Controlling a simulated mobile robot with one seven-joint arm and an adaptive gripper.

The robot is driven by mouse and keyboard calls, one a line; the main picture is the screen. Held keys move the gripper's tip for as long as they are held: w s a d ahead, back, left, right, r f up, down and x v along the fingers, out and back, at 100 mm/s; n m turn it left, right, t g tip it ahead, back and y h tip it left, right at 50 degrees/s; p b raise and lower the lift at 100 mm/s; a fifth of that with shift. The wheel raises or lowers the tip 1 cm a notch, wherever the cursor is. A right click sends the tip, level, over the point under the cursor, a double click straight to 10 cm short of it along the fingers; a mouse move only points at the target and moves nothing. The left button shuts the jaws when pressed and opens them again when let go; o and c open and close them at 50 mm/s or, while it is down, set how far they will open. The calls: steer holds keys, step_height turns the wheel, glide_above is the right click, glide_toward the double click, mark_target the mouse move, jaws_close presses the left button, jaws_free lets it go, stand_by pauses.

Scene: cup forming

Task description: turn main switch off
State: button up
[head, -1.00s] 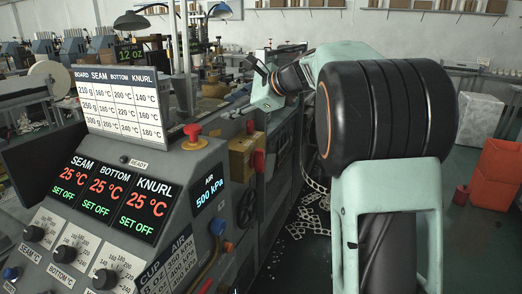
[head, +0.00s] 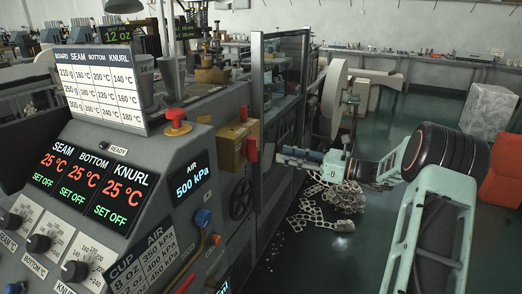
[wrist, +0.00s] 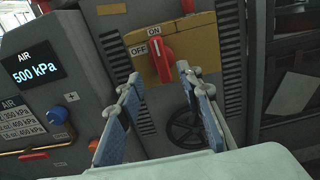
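The main switch is a red handle (wrist: 163,60) on a yellow box (wrist: 192,36) marked ON and OFF. The handle stands nearly upright, its upper end by the ON label; OFF is to its left. In the head view the red handle (head: 252,149) is on the side of the yellow box (head: 230,152). My gripper (wrist: 159,76) is open and empty, its blue-padded fingers spread apart. In the wrist view the handle appears between and beyond the fingertips. In the head view my gripper (head: 281,156) is right of the handle, with a gap between them.
A black handwheel (wrist: 186,124) is below the box. A blue knob (wrist: 57,114) and the AIR display (wrist: 33,67) reading 500 kPa are left. A red mushroom button (head: 175,120) tops the console. Perforated board scraps (head: 335,192) lie on the floor.

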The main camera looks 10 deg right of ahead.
mark_target(257, 148)
steer(key=x, duration=0.9)
steer(key=shift+w+a, duration=0.15)
steer(key=shift+a, duration=0.05)
jaws_close()
